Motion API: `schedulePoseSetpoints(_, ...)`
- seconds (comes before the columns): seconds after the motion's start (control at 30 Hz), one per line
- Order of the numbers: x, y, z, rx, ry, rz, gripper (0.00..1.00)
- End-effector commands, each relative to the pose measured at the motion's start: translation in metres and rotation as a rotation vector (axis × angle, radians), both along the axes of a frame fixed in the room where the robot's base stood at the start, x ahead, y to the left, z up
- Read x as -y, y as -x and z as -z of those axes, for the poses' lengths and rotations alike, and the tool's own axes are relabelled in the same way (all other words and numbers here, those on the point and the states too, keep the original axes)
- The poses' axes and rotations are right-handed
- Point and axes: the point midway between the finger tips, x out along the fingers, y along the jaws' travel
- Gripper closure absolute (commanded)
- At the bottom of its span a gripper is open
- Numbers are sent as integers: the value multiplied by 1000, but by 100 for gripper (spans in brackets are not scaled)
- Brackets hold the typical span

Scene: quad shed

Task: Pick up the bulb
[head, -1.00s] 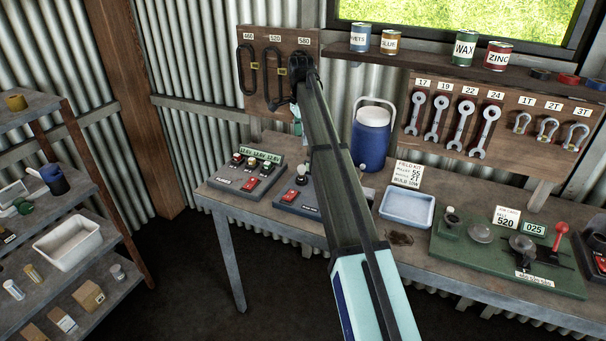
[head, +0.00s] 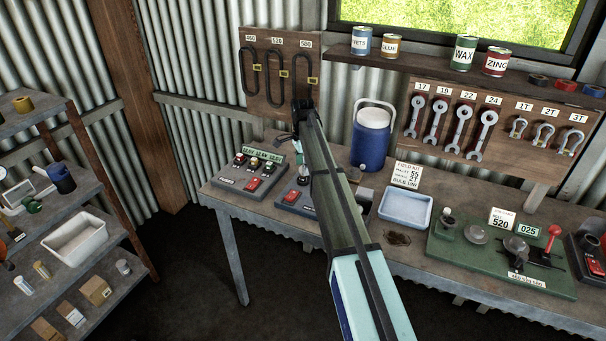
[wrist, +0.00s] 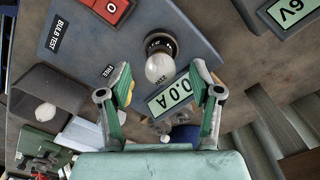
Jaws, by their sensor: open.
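The bulb (wrist: 160,66) is a clear-white globe on a dark base, standing in the blue-grey bulb test box (wrist: 165,25) on the bench. The bulb also shows in the head view, partly hidden behind my arm (head: 303,171). My gripper (wrist: 161,82) is open, its two green-tipped fingers apart on either side of the bulb's lower end in the wrist picture. I cannot tell whether they are above the bulb or level with it. In the head view, my gripper (head: 299,128) is above the test box, its fingers partly hidden.
A second bulb (wrist: 45,111) sits in a dark holder at left in the wrist view. A display box (head: 245,175) stands left of the test box. A blue cooler (head: 371,140) and a blue tray (head: 405,208) stand to the right. Belts hang on a board (head: 280,105) behind.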

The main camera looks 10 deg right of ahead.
Motion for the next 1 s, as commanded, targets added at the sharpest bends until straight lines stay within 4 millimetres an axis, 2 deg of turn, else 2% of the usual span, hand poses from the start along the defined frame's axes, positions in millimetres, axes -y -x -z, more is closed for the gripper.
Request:
schedulePoseSetpoints(0.2,0,0,22,-2,0,0,36)
schedulePoseSetpoints(0.43,0,0,24,0,0,0,36)
schedulePoseSetpoints(0.47,0,0,24,0,0,0,43)
schedulePoseSetpoints(0.6,0,0,24,0,0,0,92)
schedulePoseSetpoints(0.63,0,0,24,0,0,0,100)
schedulePoseSetpoints(1.0,0,0,23,0,0,0,100)
